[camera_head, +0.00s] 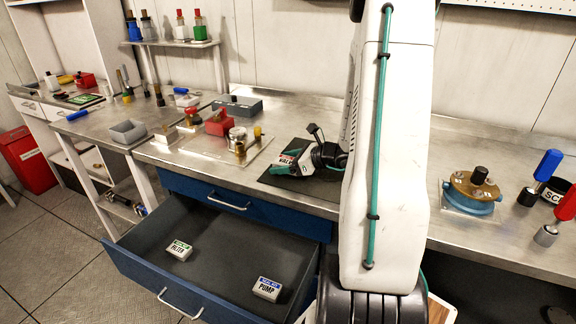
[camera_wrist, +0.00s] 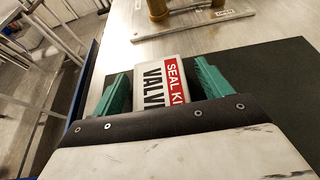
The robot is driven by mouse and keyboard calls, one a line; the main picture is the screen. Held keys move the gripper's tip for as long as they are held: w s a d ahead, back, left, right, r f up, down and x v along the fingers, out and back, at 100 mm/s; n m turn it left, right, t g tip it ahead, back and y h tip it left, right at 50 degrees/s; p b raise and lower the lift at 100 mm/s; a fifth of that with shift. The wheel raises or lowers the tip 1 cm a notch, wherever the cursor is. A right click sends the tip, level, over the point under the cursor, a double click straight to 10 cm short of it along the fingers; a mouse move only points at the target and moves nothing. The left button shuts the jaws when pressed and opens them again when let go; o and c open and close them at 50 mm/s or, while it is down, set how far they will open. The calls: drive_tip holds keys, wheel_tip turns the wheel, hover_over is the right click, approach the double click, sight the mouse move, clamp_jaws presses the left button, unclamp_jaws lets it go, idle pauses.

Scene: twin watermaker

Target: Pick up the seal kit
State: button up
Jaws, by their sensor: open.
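A white seal kit box with a red band, marked "SEAL KIT" and "VALVE" (camera_wrist: 172,82), lies on the dark mat (camera_wrist: 262,80) on the bench. In the head view the box (camera_head: 289,156) shows only in part behind my gripper (camera_head: 285,171). In the wrist view my gripper (camera_wrist: 160,88) is open, with one green finger on each side of the box. Two similar boxes lie in the open drawer: one green-labelled (camera_head: 179,250) and one blue-labelled, marked "PUMP" (camera_head: 267,289).
The open blue drawer (camera_head: 213,242) juts out below the bench front. A metal plate with a red part (camera_head: 218,123) and brass fittings lies left of the mat. A blue and brass round unit (camera_head: 472,192) and screwdrivers (camera_head: 548,165) stand at the right.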

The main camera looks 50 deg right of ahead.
drive_tip(key=c, duration=1.1)
drive_tip(key=shift+w, duration=0.1)
